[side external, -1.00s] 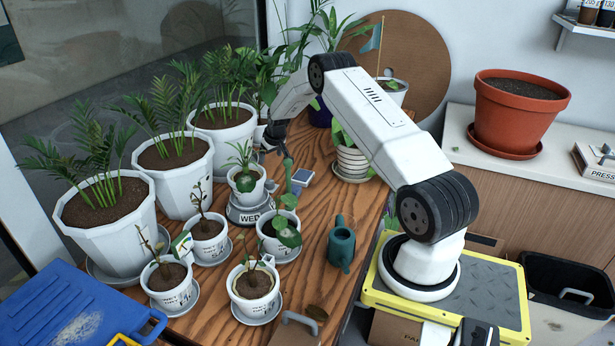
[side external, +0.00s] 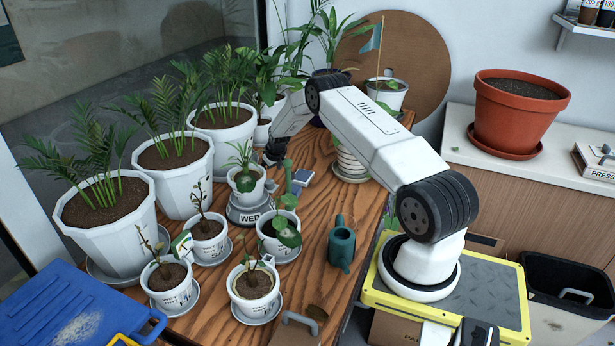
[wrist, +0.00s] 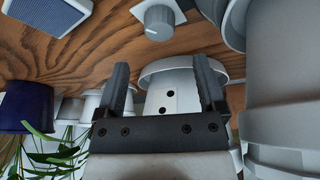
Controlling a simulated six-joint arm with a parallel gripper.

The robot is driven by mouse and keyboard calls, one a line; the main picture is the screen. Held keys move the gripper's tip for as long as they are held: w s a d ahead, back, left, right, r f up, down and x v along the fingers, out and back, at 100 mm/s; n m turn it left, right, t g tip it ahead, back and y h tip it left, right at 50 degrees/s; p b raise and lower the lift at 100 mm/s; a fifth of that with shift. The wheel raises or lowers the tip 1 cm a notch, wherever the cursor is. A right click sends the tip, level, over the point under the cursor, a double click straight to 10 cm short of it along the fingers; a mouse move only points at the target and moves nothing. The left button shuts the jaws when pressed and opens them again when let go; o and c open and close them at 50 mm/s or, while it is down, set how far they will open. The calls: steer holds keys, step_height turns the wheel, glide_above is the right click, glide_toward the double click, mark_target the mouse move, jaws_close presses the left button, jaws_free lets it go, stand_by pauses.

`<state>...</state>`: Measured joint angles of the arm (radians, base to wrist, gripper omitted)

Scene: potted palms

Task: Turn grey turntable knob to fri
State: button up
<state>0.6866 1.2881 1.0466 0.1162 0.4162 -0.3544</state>
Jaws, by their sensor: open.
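The grey turntable (side external: 232,214) stands mid-table in the side view, with a small potted plant (side external: 246,184) on it and a label reading WED on its front. A round grey knob (wrist: 159,22) shows at the top of the wrist view, beyond my fingertips; I cannot make out the knob in the side view. My gripper (wrist: 163,75) is open and empty, its two dark fingers spread apart, and the knob is not between them. In the side view my gripper (side external: 272,156) is low behind the turntable, partly hidden by plants.
A small solar panel (wrist: 45,14) lies left of the knob in the wrist view. A white pot with two holes (wrist: 168,88) shows between my fingers. Large palm pots (side external: 180,185) crowd the left. A teal watering can (side external: 342,248) stands at the right, with bare wood nearby.

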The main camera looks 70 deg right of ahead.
mark_target(269, 181)
steer(key=shift+x, duration=3.35)
jaws_close()
steer(key=shift+m+g+h, duration=0.5)
steer(key=shift+m, duration=1.6)
